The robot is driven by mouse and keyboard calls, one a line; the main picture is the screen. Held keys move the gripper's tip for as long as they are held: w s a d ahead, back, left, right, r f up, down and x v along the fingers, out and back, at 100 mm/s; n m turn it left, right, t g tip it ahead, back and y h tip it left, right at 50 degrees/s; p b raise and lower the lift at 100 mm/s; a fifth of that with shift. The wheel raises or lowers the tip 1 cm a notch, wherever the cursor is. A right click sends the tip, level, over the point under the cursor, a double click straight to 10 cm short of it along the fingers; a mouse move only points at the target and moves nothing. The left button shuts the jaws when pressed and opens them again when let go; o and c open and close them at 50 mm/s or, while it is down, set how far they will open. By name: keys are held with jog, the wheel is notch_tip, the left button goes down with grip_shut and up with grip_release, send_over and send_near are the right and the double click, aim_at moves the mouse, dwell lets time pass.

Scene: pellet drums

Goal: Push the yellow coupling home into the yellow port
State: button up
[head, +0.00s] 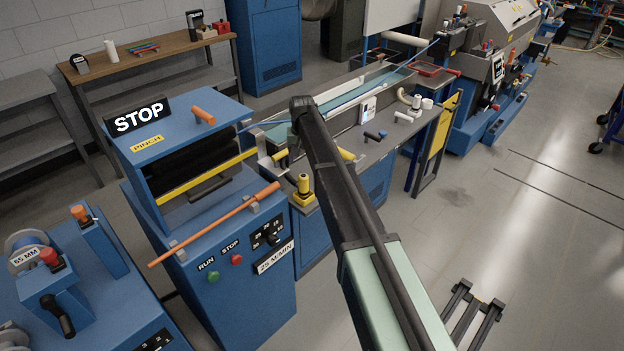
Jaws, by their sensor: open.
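I cannot clearly make out the yellow coupling or the yellow port. A small upright yellow piece with a dark collar (304,186) stands at the near end of the trough, right of the blue STOP machine; I cannot tell whether it is either one. My gripper (480,296) is at the lower right, its two dark fingers apart, over grey floor. The gripper is well away from the upright yellow piece. My arm crosses the middle and hides part of the trough.
The blue STOP machine (188,150) has an orange bar across its front. A long water trough (375,78) runs back right, with small fittings on its side shelf. Blue spool equipment (70,290) fills the lower left. The floor (530,240) at right is mostly clear.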

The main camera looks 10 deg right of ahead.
aim_at(304, 176)
jog(key=f+b, duration=0.3)
jog(key=f, duration=0.1)
jog(key=f+b, duration=0.2)
jog(key=shift+s+a+b, duration=0.25)
jog(key=shift+a+b, duration=0.1)
jog(key=f+b, duration=0.5)
jog(key=shift+d+f, duration=0.1)
jog(key=shift+d, duration=0.15)
jog(key=shift+r, duration=0.25)
jog(key=c, duration=1.1)
